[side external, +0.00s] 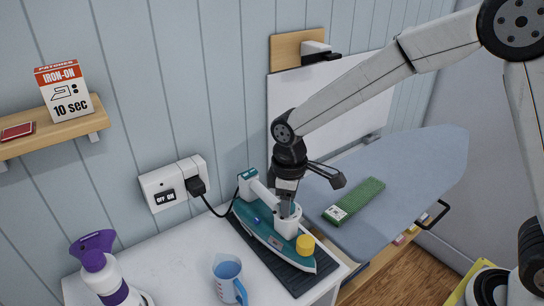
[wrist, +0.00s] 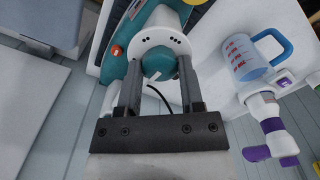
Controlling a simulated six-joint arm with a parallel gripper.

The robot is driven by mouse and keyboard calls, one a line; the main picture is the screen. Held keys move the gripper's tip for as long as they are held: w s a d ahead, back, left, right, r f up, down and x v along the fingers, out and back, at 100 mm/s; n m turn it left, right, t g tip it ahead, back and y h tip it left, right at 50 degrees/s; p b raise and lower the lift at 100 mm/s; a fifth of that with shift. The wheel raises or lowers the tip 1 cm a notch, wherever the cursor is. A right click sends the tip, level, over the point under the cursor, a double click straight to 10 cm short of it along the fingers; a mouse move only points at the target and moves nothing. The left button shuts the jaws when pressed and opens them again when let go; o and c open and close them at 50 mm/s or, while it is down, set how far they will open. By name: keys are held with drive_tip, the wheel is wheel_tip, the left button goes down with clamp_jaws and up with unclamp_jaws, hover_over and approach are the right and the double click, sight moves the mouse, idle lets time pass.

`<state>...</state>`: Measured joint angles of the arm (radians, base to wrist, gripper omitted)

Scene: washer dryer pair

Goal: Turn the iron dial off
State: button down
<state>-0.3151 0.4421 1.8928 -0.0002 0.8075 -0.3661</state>
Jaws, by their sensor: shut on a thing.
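The teal and white iron (side external: 256,226) lies on a dark ribbed rest (side external: 293,277) on the white worktop, and it also shows in the wrist view (wrist: 126,42). Its round teal dial (wrist: 158,64) sits in a white collar (wrist: 160,40). My gripper (wrist: 160,82) comes down over the iron, with one finger on each side of the dial, shut on it. In the side view my gripper (side external: 284,208) hides the dial. The dial's setting cannot be read.
A measuring jug (side external: 229,278) and a purple-topped spray bottle (side external: 102,268) stand left of the iron. A black cord runs to a wall socket (side external: 173,183). Right of the iron is an ironing board (side external: 415,165) with a green block (side external: 358,198) on it.

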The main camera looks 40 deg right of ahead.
drive_tip(key=shift+r+n, duration=0.1)
drive_tip(key=shift+n, duration=0.5)
drive_tip(key=shift+c, duration=1.1)
unclamp_jaws()
drive_tip(key=shift+r, duration=3.9)
